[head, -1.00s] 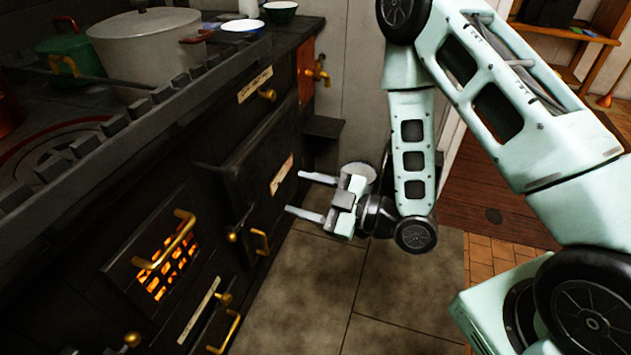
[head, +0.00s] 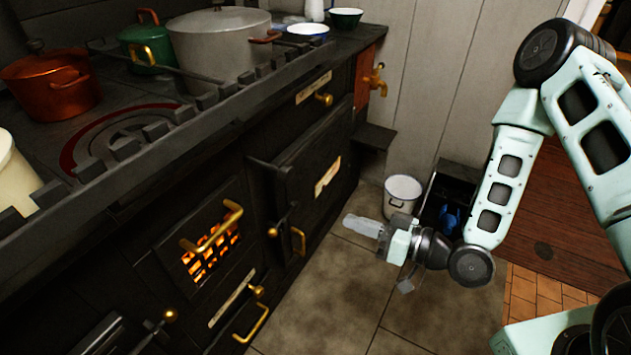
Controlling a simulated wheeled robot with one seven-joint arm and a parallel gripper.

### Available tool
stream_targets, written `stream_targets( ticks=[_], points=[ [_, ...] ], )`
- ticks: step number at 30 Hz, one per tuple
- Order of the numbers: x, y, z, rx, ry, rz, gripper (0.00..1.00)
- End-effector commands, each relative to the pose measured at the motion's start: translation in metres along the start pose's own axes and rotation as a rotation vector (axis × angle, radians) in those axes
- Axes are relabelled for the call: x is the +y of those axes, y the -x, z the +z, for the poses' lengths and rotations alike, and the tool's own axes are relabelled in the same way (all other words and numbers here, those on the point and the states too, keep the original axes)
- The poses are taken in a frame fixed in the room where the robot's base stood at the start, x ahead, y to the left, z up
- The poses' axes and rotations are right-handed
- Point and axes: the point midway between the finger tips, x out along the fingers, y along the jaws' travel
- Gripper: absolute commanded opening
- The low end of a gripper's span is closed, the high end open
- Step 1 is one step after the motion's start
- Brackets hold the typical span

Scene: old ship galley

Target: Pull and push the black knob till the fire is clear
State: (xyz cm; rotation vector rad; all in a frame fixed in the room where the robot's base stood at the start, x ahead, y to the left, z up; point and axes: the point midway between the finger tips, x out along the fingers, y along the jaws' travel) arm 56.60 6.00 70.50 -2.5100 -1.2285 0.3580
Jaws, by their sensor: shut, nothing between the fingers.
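The fire (head: 210,262) glows orange behind the barred grate in the front of the black stove (head: 290,125). A brass handle (head: 214,230) crosses that grate. I cannot make out a clearly black knob on the stove front. The small knobs that show look brass: one (head: 257,291) is below the grate, one (head: 168,315) is on a short rod at the lower left. My gripper (head: 350,221) is shut and empty, with its fingers pointing left. It hangs in the air in front of the stove, right of the grate and apart from every knob.
Pots stand on the stove top: a red one (head: 50,88), a green one (head: 148,48) and a large grey one (head: 220,45). A white bucket (head: 402,192) and a black box (head: 450,195) with something blue inside stand behind my gripper. The tiled floor (head: 330,290) before the stove is clear.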

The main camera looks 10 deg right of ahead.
Motion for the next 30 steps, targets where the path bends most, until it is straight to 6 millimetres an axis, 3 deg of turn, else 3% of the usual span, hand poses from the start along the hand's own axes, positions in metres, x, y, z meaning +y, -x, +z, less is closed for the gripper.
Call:
stream_targets(
  ticks=[6, 12, 21, 26, 30],
  points=[
    [0.009, -0.002, -0.01, 0.004, -0.623, -0.066, 0.0],
    [0.022, 0.003, -0.037, -0.001, -1.0, -0.117, 0.0],
    [0.029, 0.003, -0.052, -0.013, -1.165, -0.134, 0.0],
    [0.025, -0.019, -0.053, -0.016, -1.164, -0.136, 0.0],
    [0.022, -0.048, -0.055, -0.017, -1.162, -0.137, 0.0]
  ],
)
